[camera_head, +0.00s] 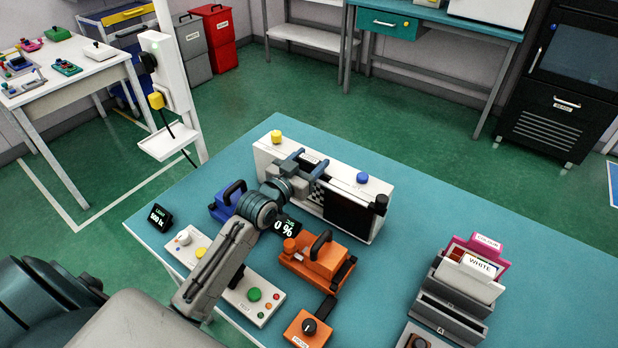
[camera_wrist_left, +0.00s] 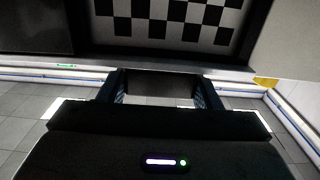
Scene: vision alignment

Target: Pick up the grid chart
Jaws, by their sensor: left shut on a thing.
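The grid chart (camera_head: 317,192), a black-and-white checkerboard, stands upright at the front of the white box (camera_head: 345,180) at the back of the bench, and most of it is hidden behind my left arm. The checkerboard also fills the top of the left wrist view (camera_wrist_left: 168,18), inside a dark frame. My left gripper (camera_head: 306,161) is at the top edge of the box, its blue fingers reaching over it. It is shut on the grid chart; the contact itself is dark and hard to see. My right gripper is not in view.
An orange device (camera_head: 316,262) and a blue one (camera_head: 228,203) stand close beside my left arm. A button panel (camera_head: 254,294) lies in front. A rack (camera_head: 450,310) at right holds a pink COLOUR card and a WHITE card. The bench between box and rack is clear.

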